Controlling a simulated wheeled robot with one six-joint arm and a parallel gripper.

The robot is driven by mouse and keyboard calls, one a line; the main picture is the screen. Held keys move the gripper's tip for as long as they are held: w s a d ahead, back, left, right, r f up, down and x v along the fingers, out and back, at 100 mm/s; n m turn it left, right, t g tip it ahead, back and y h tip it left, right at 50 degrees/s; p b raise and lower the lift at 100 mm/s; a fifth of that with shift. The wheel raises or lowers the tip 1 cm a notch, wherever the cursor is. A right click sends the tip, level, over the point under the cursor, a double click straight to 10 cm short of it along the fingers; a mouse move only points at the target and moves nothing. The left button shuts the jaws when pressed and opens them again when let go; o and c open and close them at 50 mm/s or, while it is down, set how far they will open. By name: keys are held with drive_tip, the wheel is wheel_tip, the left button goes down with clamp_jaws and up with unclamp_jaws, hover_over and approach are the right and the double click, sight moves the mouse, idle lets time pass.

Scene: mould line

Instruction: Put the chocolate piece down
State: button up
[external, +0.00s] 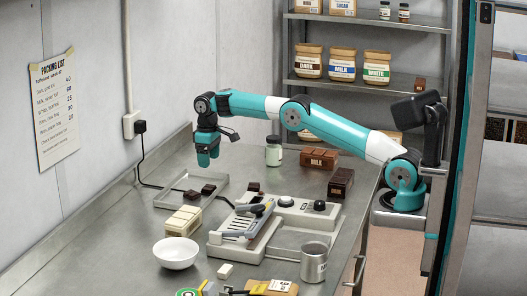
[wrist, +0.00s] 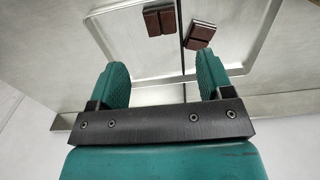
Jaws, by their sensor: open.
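Two dark chocolate pieces lie in the shallow metal tray (external: 170,203), the left piece (external: 190,196) and the right piece (external: 208,189). They show near the top of the wrist view as the left piece (wrist: 160,19) and the right piece (wrist: 200,35), close together but apart. I cannot tell which one the task means. My gripper (external: 208,163) points down above the back part of the tray. In the wrist view my gripper (wrist: 163,70) has its teal fingers wide apart, with nothing between them; both pieces lie beyond the fingertips.
Another dark chocolate piece (external: 253,187) sits at the back of the grey machine (external: 230,245), right of the tray. A cream block (external: 183,220) and a white bowl (external: 175,254) stand in front. A jar (external: 273,152) and brown blocks (external: 319,158) stand behind. A cable runs left of the tray.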

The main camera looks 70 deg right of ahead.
drive_tip(key=s+a+r+n+y, duration=0.1)
drive_tip(key=s+a+r+n, duration=0.3)
drive_tip(key=s+a+r, duration=1.1)
drive_tip(key=s+a+f+n+y, duration=0.1)
drive_tip(key=s+a, duration=0.2)
drive_tip(key=s, duration=0.7)
drive_tip(key=s+a+f+n+y, duration=0.1)
drive_tip(key=s+a+f, duration=0.1)
drive_tip(key=s, duration=0.9)
drive_tip(key=s+a+f+n+y, duration=0.1)
drive_tip(key=s+a, duration=0.3)
drive_tip(key=s, duration=0.6)
drive_tip(key=shift+s+a+f, duration=0.25)
drive_tip(key=shift+s+f, duration=0.15)
drive_tip(key=shift+f, duration=0.2)
